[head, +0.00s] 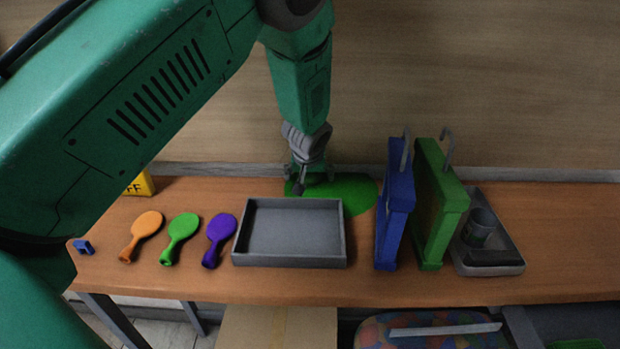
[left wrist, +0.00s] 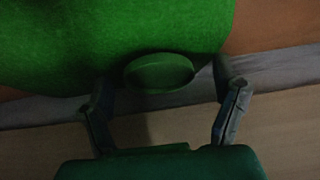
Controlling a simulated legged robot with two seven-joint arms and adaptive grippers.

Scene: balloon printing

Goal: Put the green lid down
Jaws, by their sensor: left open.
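A small dark green disc, which looks like the green lid (left wrist: 158,71), shows in the left wrist view at the edge of a larger bright green patch (head: 355,191). My left gripper (head: 314,184) points down over the left part of this patch, behind the grey tray. In the left wrist view its fingers (left wrist: 165,76) are spread, one on each side of the disc, with gaps to it. The disc is not clear in the head view. My right gripper is not in view.
The grey tray (head: 340,246) stands in front of the patch. A blue frame (head: 394,220) and a green frame (head: 437,215) stand upright to the right, then a light tray (head: 495,268) with a dark cup (head: 478,228).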

